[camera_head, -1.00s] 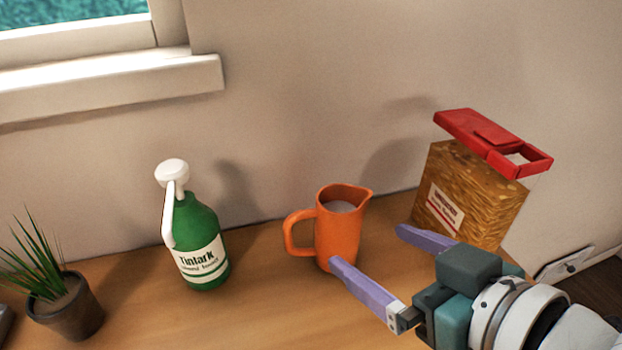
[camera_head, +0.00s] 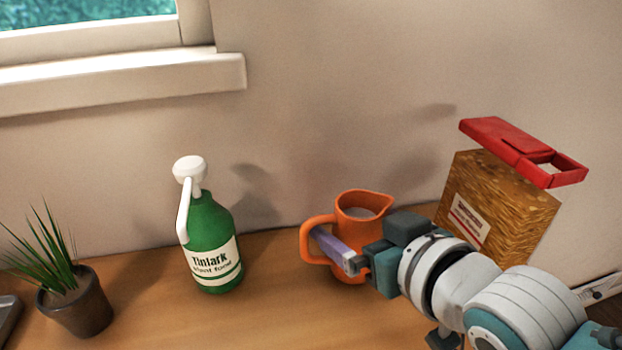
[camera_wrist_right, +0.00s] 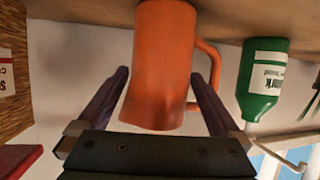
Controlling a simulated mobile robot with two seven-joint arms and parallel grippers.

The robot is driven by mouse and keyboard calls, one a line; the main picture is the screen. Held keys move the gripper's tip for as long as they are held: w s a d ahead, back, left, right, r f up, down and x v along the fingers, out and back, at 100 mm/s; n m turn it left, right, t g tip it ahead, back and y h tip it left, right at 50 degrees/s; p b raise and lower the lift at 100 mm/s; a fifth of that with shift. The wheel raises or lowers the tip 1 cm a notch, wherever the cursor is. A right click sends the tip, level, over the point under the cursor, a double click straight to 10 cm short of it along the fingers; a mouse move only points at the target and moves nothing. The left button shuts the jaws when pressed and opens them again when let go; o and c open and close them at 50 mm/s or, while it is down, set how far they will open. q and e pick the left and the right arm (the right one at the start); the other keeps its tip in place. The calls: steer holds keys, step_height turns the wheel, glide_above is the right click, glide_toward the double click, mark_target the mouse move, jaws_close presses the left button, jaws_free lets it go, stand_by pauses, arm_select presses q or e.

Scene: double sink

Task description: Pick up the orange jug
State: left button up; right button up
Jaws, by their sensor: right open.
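The orange jug (camera_head: 355,204) stands upright on the wooden counter, its handle to the left and spout to the right. My right gripper (camera_head: 322,238) is at the jug; one purple finger shows across the handle opening, and the other is hidden in the head view. In the right wrist view, which is upside down, the jug (camera_wrist_right: 160,75) lies between the two spread fingers of my open right gripper (camera_wrist_right: 162,80). The handle is on the right there, near one finger. Contact cannot be told. My left gripper is not in view.
A green bottle with a white top (camera_head: 212,245) stands left of the jug, with a potted plant (camera_head: 77,305) farther left. A brown box with a red lid (camera_head: 495,205) stands to the right. The wall is close behind. Counter between bottle and jug is clear.

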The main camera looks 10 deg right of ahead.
steer(key=shift+c, duration=0.2)
steer(key=shift+r, duration=0.1)
jaws_close()
stand_by(0.5)
